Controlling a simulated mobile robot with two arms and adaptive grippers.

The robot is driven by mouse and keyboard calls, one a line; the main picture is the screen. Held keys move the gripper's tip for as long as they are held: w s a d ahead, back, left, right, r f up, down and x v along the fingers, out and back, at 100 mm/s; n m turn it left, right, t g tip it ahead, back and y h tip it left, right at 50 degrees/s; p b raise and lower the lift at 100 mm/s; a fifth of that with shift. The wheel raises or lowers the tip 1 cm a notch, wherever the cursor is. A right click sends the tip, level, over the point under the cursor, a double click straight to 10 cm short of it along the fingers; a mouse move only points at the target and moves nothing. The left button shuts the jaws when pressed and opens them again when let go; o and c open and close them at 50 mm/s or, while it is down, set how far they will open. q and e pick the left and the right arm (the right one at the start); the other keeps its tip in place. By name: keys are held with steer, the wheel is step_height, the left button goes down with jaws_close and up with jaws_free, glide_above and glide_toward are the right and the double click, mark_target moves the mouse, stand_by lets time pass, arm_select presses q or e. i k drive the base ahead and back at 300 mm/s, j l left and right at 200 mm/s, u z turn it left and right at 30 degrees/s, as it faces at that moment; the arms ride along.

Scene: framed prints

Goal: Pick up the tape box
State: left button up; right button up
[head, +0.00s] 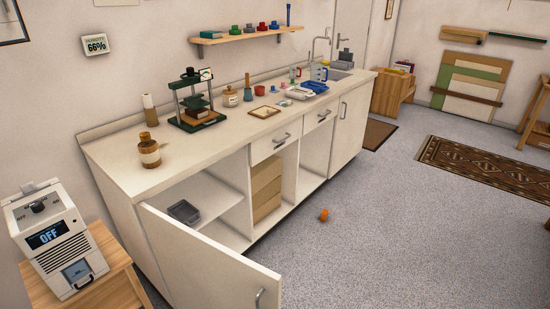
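No object is clearly marked as the tape box. A small dark grey open-topped box (184,212) sits inside the open left section of the white counter cabinet (128,212). I cannot make out what it holds. Plain tan boxes or drawer fronts (266,187) are stacked in the open middle section. Neither of my grippers is in view.
The cabinet door (205,262) stands open into the floor space. A white machine reading OFF (60,245) sits on a wooden stand (95,290) at left. A bottle (149,152) and a press (196,100) stand on the counter. An orange object (323,215) lies on otherwise clear floor.

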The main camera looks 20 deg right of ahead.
mark_target(324, 214)
steer(key=i+l, duration=0.1)
steer(key=l, duration=0.35)
steer(key=i+l, duration=0.1)
steer(key=l, duration=0.35)
steer(key=i+l, duration=0.1)
steer(key=l, duration=0.3)
steer(key=i+l, duration=0.1)
steer(key=l, duration=0.8)
steer(key=i+l, duration=0.15)
steer(key=l, duration=0.3)
